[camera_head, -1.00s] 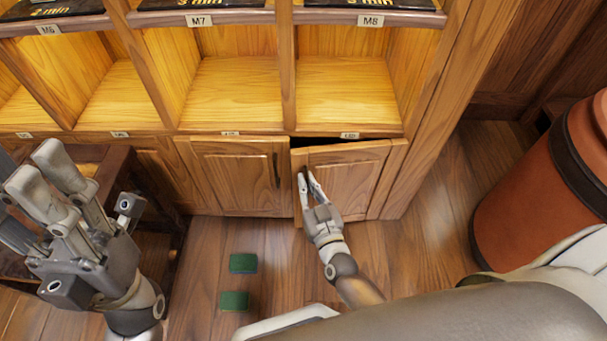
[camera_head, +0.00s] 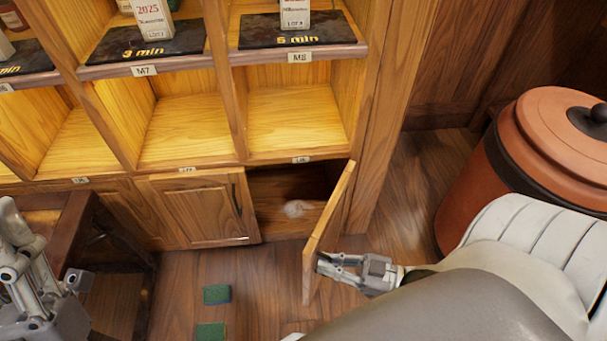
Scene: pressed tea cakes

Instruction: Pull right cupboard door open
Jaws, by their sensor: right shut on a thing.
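The right cupboard door (camera_head: 329,235) stands swung well out from the cabinet, hinged on its right side. Its open compartment (camera_head: 268,195) is dark, with a small pale roundish thing (camera_head: 297,208) inside. My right gripper (camera_head: 328,266) is at the outer face of the door near its free edge, shut on the door handle, which its fingers mostly hide. The left cupboard door (camera_head: 205,212) is closed, with a dark upright handle (camera_head: 237,197). My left gripper (camera_head: 18,245) is at the left edge, partly cut off, away from the doors.
A large reddish-brown lidded container (camera_head: 470,190) stands on the right. A dark wooden table (camera_head: 85,225) stands at the left. Lit shelves (camera_head: 295,120) sit above the doors.

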